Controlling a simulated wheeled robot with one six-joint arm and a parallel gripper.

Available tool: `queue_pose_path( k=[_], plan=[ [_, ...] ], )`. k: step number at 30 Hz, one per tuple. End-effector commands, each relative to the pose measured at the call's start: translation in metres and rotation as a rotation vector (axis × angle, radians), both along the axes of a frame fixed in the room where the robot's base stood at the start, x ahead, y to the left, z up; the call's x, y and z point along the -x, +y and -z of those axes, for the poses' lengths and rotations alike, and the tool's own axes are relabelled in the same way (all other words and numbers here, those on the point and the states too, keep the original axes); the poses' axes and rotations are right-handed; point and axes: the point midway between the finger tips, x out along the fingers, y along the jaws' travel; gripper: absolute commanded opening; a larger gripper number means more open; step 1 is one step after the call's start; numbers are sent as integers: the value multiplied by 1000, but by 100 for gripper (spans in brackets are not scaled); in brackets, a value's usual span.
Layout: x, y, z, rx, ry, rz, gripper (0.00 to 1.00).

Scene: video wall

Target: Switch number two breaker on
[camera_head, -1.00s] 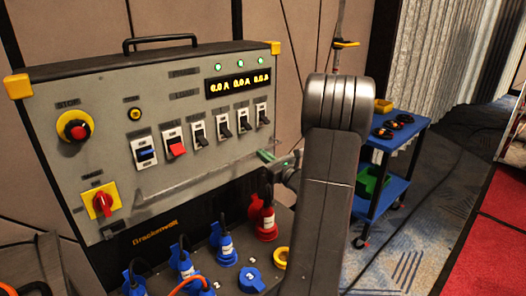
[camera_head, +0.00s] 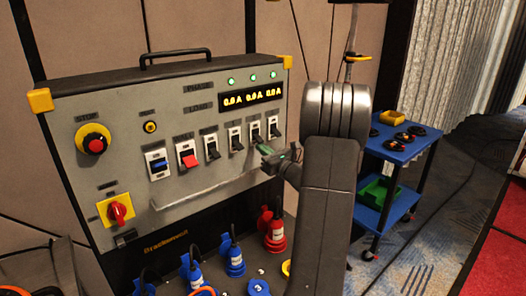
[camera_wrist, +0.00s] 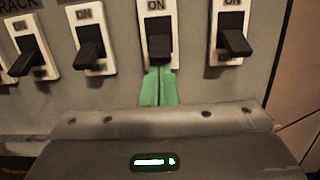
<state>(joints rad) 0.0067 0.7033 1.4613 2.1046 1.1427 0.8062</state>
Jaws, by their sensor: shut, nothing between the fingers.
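A row of breakers runs across the grey panel (camera_head: 170,112): a blue one (camera_head: 158,164), a red one (camera_head: 188,159) and several black ones. I cannot read a number on any breaker. In the wrist view the black levers hang down, away from the ON marks above them. My gripper (camera_head: 265,149) has green fingers, shut and empty, just below the second black breaker from the right (camera_head: 256,132). In the wrist view the green fingers (camera_wrist: 158,88) are directly under that lever (camera_wrist: 159,46); I cannot tell if they touch. The rightmost lever (camera_wrist: 235,42) is beside it.
A red stop button (camera_head: 95,146) and a red rotary switch (camera_head: 117,211) are at the panel's left. A handle bar (camera_head: 205,190) crosses below the breakers. Blue and red plugs (camera_head: 275,232) stand below. A blue cart (camera_head: 400,146) is at the right.

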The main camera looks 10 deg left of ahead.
Motion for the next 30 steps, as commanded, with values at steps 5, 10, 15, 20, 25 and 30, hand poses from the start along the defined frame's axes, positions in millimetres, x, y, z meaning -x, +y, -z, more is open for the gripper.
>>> queue_pose_path(
  k=[5,10,15,20,25,30],
  plan=[
    [0,0,-1,3,2,0,0],
    [1,-1,-5,26,22,1,0],
    [1,-2,-5,45,36,0,0],
    [2,-2,-6,63,49,0,0],
    [2,-3,-8,83,65,0,0],
    [3,-4,-10,105,83,0,0]
  ],
)
